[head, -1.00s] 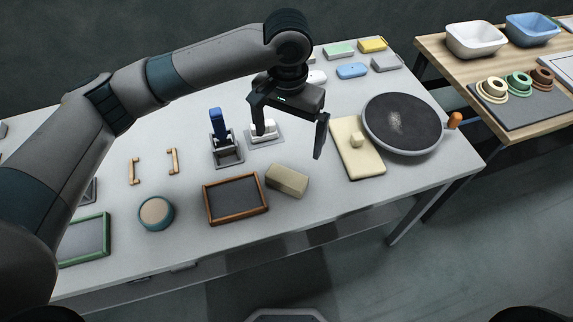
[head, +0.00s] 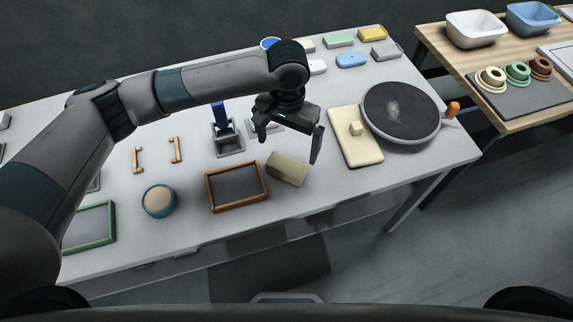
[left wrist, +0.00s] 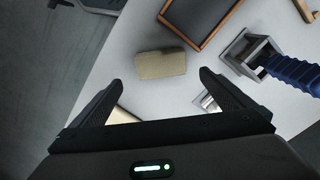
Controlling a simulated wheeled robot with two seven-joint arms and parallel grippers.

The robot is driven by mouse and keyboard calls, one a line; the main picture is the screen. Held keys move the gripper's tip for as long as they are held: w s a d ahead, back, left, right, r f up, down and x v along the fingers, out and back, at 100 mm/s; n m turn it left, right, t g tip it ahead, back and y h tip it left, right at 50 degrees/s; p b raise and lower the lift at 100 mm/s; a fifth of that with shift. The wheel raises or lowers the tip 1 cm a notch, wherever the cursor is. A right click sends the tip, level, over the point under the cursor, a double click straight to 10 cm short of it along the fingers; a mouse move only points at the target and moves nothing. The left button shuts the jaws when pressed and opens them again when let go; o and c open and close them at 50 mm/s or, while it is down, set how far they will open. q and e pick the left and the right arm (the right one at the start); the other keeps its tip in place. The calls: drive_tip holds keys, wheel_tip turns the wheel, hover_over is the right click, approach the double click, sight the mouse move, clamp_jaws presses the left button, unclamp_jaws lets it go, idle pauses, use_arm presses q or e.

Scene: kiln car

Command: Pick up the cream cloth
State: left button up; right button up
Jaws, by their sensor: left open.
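The cream cloth (head: 287,168) looks like a thick folded beige block and lies on the grey table, just right of a wood-framed tray. My left gripper (head: 289,149) is open and empty, pointing down above and slightly behind the cloth, with its fingers apart. In the left wrist view the cloth (left wrist: 160,64) lies just beyond the fingertips, between their lines, and none of it is held. The exact height of the fingers over it is hard to tell. My right gripper is not in view.
The wood-framed tray (head: 237,187) is close on the cloth's left. A cream board (head: 360,150) with a small knob and a dark round turntable (head: 400,112) stand to the right. A blue-handled device (head: 226,139) is behind the tray. Table in front of the cloth is clear.

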use_arm(q)
drive_tip(key=p, duration=0.1)
hover_over(286, 165)
drive_tip(key=shift+d+f, duration=0.15)
drive_tip(key=shift+f, duration=2.3)
drive_tip(key=shift+f+p, duration=0.4)
wheel_tip(286, 165, down, 3)
drive_tip(key=shift+f+p, duration=0.1)
drive_tip(key=shift+p, duration=0.6)
drive_tip(key=shift+f, duration=0.6)
drive_tip(key=c, duration=1)
drive_tip(key=shift+c, duration=0.2)
